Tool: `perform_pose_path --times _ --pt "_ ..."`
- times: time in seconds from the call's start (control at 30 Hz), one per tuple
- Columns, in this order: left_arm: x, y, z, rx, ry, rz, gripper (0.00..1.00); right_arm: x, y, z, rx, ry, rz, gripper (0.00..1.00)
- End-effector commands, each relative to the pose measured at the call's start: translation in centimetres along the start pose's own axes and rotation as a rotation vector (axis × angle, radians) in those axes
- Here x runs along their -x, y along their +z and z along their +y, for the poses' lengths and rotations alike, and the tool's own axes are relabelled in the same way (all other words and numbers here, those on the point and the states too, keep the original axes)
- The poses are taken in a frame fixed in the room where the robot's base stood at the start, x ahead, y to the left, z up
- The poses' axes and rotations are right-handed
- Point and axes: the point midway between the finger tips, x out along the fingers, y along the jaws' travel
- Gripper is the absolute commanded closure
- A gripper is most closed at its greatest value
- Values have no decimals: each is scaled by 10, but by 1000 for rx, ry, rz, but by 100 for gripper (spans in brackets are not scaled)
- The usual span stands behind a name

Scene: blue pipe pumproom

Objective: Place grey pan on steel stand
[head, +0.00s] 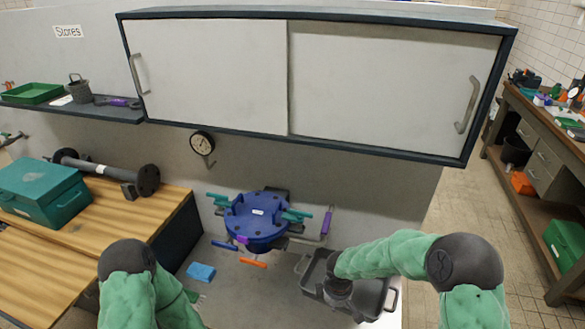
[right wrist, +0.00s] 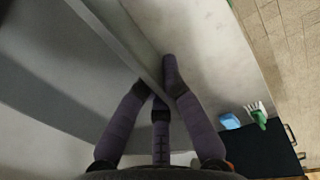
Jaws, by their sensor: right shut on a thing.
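The grey pan (head: 374,296), a dark rectangular pan with loop handles, is at the lower right of the head view, above or on the pale steel-coloured surface (head: 272,288). My right gripper (head: 338,288) reaches over its middle and hides part of it. In the right wrist view, my right gripper's dark fingers (right wrist: 158,82) are closed around a thin grey wall (right wrist: 122,42), which appears to belong to the pan. I cannot make out a separate steel stand. My left arm shows at the lower left, but its gripper is out of view.
A blue round pump housing (head: 257,218) with teal and orange handles stands left of the pan. A blue sponge (head: 201,272) lies further left. A wall cabinet (head: 300,75) overhangs the back. A teal toolbox (head: 42,190) sits on the wooden bench.

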Motion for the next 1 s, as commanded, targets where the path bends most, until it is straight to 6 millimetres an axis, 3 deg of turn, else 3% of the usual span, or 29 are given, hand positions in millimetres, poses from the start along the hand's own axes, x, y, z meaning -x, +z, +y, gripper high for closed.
perform_pose_path --times 0.4,0.6,1.0 --pt "0 0 0 0 0 0 60 36 40 0 -721 3 -75 100" --pt "0 0 0 0 0 0 60 46 55 -3 -982 1 -105 100" --pt "0 0 0 0 0 0 60 51 61 -5 -1102 0 -119 100"
